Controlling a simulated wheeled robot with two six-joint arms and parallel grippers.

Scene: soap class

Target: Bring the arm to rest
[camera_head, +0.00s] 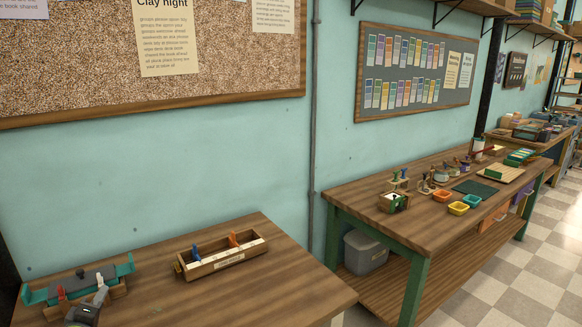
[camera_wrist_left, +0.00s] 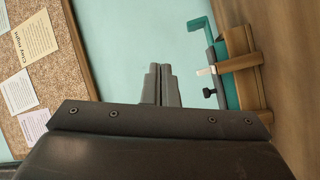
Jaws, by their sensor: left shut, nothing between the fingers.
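My left gripper (camera_head: 101,295) shows at the bottom left of the head view, in front of a teal and wooden fixture with a dark grey bar. In the left wrist view its two grey fingers (camera_wrist_left: 161,85) are together, with nothing between them, and the pale blue wall lies beyond them. The teal fixture (camera_head: 125,268) stands on the near wooden table; it also shows at the right in the left wrist view (camera_wrist_left: 232,88), apart from the fingers. My right gripper is in neither view.
On the near table (camera_head: 240,295), a wooden tray (camera_head: 222,262) holds a blue and an orange item. The tabletop right of the tray is clear. A second table (camera_head: 400,235) with small bowls, blocks and tools stands farther right. A cork board (camera_head: 230,50) hangs on the wall.

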